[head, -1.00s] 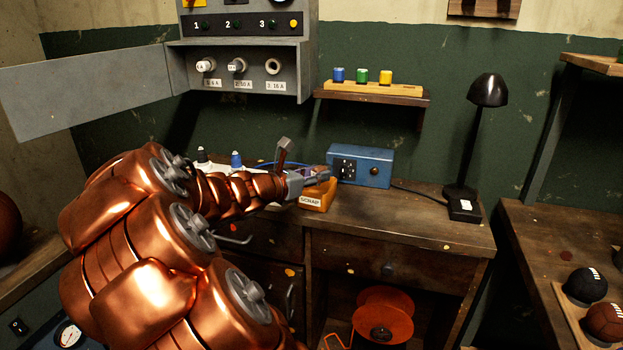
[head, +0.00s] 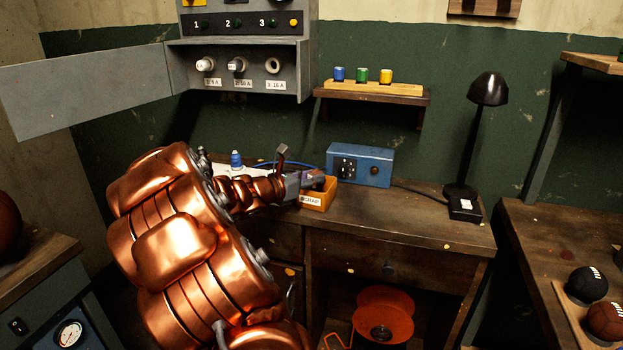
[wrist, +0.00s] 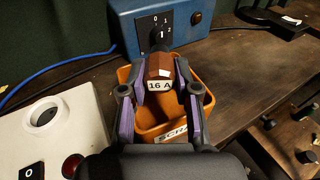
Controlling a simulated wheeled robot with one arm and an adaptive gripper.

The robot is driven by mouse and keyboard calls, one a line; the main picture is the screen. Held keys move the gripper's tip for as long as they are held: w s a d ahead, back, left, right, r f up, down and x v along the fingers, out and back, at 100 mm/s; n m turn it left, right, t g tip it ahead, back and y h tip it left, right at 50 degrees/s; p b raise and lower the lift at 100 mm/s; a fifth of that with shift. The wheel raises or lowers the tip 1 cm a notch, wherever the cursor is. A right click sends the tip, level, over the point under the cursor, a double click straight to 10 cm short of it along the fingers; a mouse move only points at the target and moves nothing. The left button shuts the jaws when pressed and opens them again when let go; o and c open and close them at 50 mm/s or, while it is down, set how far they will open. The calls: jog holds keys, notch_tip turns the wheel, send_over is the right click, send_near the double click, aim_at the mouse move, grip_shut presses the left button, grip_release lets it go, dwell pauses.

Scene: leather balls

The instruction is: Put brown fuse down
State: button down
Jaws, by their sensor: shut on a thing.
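My gripper (wrist: 160,95) is shut on the brown fuse (wrist: 159,67), which carries a white "16 A" label. In the wrist view the fuse is held over the orange scrap bin (wrist: 204,121), apart from its floor as far as I can see. In the head view my gripper (head: 308,181) is at the bin (head: 318,199) on the desk, and the fuse is too small to make out clearly there.
A blue box with a dial (head: 361,166) stands just behind the bin. A white device with a round socket (wrist: 45,118) lies to the left. A black lamp (head: 466,205) stands at the desk's right. Colored fuses sit on a wooden holder (head: 410,89) on the wall shelf.

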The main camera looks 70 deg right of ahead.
jog(key=shift+f, duration=0.35)
jog(key=shift+f+b, duration=0.25)
jog(key=shift+b, duration=0.05)
jog(key=c, duration=0.8)
grip_release()
jog(key=shift+c, duration=0.2)
jog(key=shift+r+p, duration=0.3)
jog(key=shift+r, duration=0.2)
jog(key=shift+w+a+r, duration=0.15)
jog(key=shift+a+r, duration=0.1)
jog(key=v, duration=1.1)
jog(key=shift+a, duration=0.2)
